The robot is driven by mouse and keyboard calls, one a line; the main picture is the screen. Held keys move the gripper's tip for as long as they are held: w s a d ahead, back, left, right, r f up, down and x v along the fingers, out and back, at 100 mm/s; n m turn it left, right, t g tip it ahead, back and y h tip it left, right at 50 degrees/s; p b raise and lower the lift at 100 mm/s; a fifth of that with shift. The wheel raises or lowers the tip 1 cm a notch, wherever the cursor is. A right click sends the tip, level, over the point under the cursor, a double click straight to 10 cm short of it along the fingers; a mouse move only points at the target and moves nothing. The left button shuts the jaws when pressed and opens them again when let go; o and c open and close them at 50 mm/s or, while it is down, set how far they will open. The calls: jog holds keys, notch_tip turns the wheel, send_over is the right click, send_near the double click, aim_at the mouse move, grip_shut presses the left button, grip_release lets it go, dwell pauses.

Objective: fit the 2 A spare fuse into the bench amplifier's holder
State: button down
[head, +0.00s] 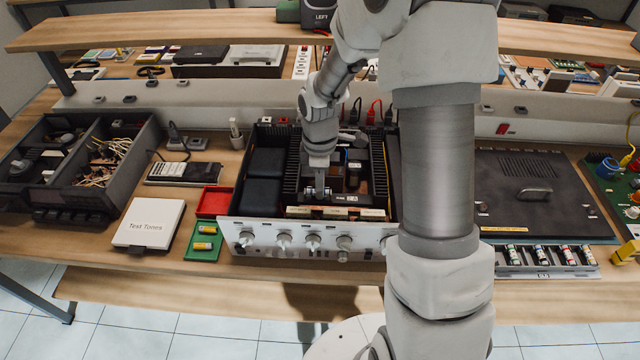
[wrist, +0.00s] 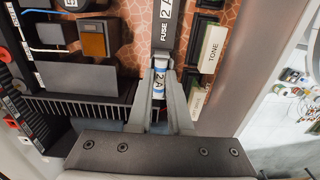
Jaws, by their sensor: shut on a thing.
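The bench amplifier (head: 300,236) stands open-topped in the middle of the bench, its silver front with knobs facing me. My gripper (head: 318,192) reaches down inside it. In the wrist view my gripper (wrist: 160,105) is shut on a pale fuse (wrist: 159,84) marked 2 A with blue bands. A dark strip (wrist: 168,25) labelled FUSE 2 A lies just beyond the fuse, in line with it. The fuse holder's clips are hidden by the fingers and fuse, so I cannot tell whether the fuse is seated or just above them.
Inside, a TONE module (wrist: 212,47) stands right of the fingers and an orange-faced component (wrist: 98,40) left. A rack (head: 513,268) of several fuses sits at right.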

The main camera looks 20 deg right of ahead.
jog(key=c, duration=0.8)
grip_release()
jog(key=shift+o, duration=0.2)
notch_tip(320, 180, up, 17)
jog(key=p, duration=0.1)
jog(key=shift+r, duration=0.2)
jog(key=shift+r, duration=0.1)
jog(key=s+r+m+t, duration=0.2)
jog(key=s+r+m, duration=0.2)
jog(key=s+m, duration=0.3)
jog(key=s+r+m+t, duration=0.3)
jog(key=s+m, duration=0.4)
jog(key=s, duration=0.6)
jog(key=shift+s+a+r+t, duration=0.15)
jog(key=shift+a+r+t, duration=0.15)
jog(key=shift+r, duration=0.25)
